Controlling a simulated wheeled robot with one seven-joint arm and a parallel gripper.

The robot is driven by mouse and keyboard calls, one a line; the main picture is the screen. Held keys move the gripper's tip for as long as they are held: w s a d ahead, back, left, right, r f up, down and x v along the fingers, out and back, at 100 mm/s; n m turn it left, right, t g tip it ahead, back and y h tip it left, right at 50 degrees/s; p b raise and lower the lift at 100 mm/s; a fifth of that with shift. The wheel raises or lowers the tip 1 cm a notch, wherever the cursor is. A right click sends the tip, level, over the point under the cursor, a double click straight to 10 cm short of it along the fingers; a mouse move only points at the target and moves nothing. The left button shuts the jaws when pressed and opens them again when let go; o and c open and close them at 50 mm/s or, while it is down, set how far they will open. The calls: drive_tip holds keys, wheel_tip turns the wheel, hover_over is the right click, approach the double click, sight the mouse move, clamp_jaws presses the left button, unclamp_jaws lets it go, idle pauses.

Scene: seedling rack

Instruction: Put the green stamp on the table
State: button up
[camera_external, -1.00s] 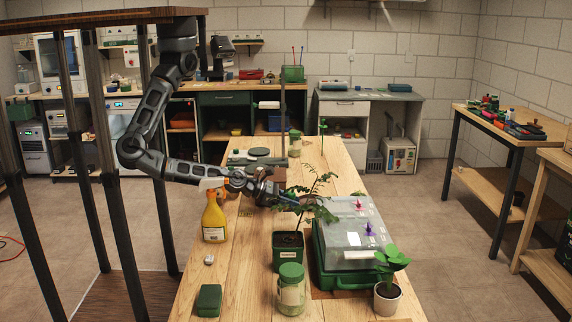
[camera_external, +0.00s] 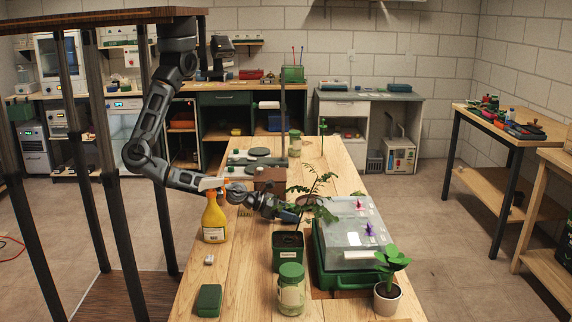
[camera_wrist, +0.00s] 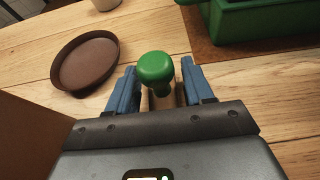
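The green stamp (camera_wrist: 155,68) shows in the wrist view with its round green knob up and a tan body below. In the external view my gripper (camera_external: 291,213) is low over the wooden table (camera_external: 245,285), behind the leafy seedling pot, and the stamp is not discernible there.
A brown saucer (camera_wrist: 88,63) lies ahead to the left. A green tray (camera_wrist: 255,22) is ahead to the right. A brown box (camera_external: 270,178) stands behind my gripper. The seedling pot (camera_external: 287,254), clear-lidded box (camera_external: 350,225) and yellow spray bottle (camera_external: 214,220) stand close by.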

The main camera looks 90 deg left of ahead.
drive_tip(key=shift+o, duration=0.8)
drive_tip(key=shift+r, duration=0.2)
drive_tip(key=v, duration=0.3)
drive_tip(key=shift+r, duration=0.45)
wheel_tip(320, 180, up, 6)
drive_tip(key=shift+c, duration=0.3)
